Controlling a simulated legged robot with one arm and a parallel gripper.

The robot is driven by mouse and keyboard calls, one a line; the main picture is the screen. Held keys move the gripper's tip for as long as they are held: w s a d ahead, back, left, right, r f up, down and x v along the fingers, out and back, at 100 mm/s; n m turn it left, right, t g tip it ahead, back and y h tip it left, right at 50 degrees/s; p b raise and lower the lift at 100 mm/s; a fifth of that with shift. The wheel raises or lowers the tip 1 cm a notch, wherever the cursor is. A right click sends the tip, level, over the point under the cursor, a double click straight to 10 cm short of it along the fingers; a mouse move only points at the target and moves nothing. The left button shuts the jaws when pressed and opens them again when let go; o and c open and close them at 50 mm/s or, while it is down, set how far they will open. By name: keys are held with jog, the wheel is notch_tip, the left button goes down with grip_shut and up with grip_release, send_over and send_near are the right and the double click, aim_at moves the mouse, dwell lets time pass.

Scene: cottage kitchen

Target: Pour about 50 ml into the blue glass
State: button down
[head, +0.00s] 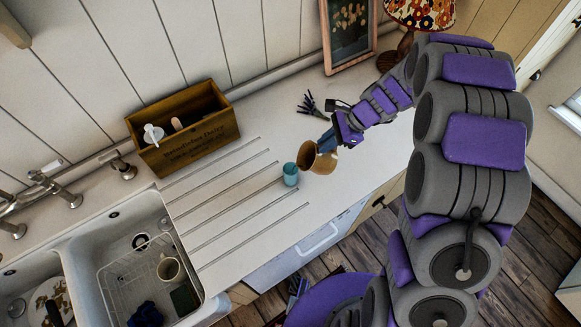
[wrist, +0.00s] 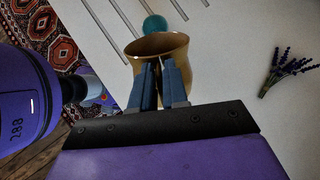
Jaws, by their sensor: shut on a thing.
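The blue glass (head: 291,174) is a small teal cup standing on the counter at the end of the drainer grooves. In the wrist view the blue glass (wrist: 155,24) shows just beyond the jug's rim. My gripper (head: 327,143) is shut on a tan-brown jug (head: 312,159) and holds it tilted, with its mouth toward the glass. In the wrist view my gripper's blue fingers (wrist: 160,80) close on the near side of the jug (wrist: 158,45). I cannot see any liquid or the glass's contents.
A wooden box (head: 184,130) stands against the wall. The double sink (head: 130,225) holds a rack and a mug (head: 170,270). Lavender (head: 310,105), a picture frame (head: 349,35) and a lamp (head: 418,14) are at the back. The grooved counter (head: 225,215) left of the glass is clear.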

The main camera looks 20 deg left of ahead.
jog(key=shift+s+a+r+t+h+p, duration=0.25)
jog(key=shift+a+r+t+h+p, duration=0.1)
jog(key=shift+a+r+h, duration=0.2)
dwell(1.4)
jog(key=d+f+y, duration=0.1)
jog(key=w+d+f+g+y+b, duration=0.1)
jog(key=d+f+g+y+b, duration=0.1)
jog(key=d+f+y, duration=0.1)
jog(key=shift+w, duration=0.35)
jog(key=shift+d+r+y, duration=0.1)
jog(key=shift+d+y, duration=0.15)
jog(key=shift+w+d+f+g+y, duration=0.25)
jog(key=shift+w+d+f+y, duration=0.1)
jog(key=shift+d+f+y, duration=0.3)
jog(key=shift+w+d+f+g+y, duration=0.25)
jog(key=shift+d+f+y, duration=0.2)
jog(key=shift+d+f, duration=0.25)
jog(key=shift+a, duration=0.25)
jog(key=shift+d+b, duration=0.1)
jog(key=shift+b, duration=0.2)
